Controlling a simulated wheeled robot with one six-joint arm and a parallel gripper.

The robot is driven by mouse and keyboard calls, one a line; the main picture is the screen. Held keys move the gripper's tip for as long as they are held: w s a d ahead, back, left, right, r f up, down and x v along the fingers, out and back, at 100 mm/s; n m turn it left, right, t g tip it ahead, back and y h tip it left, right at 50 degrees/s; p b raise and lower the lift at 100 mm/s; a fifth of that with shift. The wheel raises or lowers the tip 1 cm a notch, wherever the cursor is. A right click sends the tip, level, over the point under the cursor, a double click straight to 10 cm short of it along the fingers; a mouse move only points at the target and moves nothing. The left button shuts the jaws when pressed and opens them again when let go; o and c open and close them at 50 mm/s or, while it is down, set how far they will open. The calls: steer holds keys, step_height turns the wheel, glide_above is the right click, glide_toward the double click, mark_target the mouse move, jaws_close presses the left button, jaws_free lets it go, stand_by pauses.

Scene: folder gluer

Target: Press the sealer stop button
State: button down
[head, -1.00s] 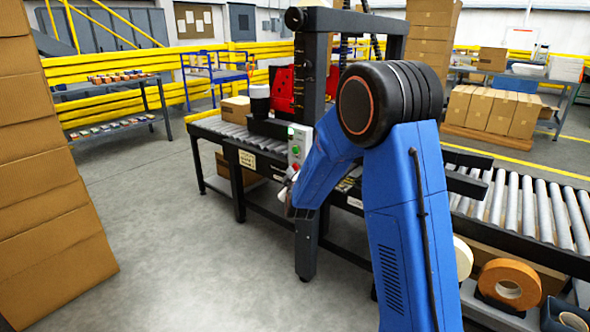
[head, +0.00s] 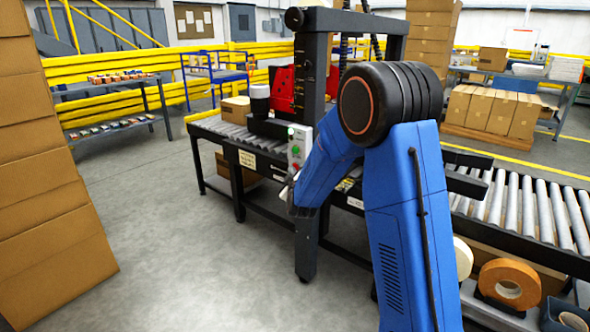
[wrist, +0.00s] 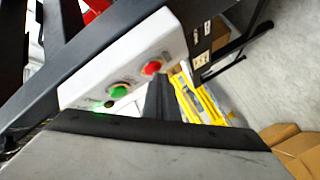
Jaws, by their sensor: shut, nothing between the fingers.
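The light grey control box (head: 300,145) is fixed to the near side of the sealer frame. It carries a green button (wrist: 119,90) and a red button (wrist: 152,67), with a lit green lamp (wrist: 98,105) beside the green one. The red button also shows in the head view (head: 296,165). My gripper (wrist: 158,85) is shut and empty. In the wrist view its dark fingers reach toward the box, with their tips close to the red button. I cannot tell whether they touch it. In the head view my forearm hides most of the gripper.
The sealer's dark upright (head: 308,90) stands behind the box. The roller conveyor (head: 520,210) runs to the right, with tape rolls (head: 509,284) below it. Stacked cartons (head: 50,190) stand at left. The grey floor (head: 180,240) between is clear.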

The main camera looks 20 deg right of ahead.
steer(key=shift+s+a, duration=0.4)
steer(key=shift+a, duration=0.15)
stand_by(0.4)
steer(key=shift+s+a, duration=0.9)
steer(key=shift+a, duration=0.3)
steer(key=shift+s+a, duration=0.85)
steer(key=shift+a, duration=0.35)
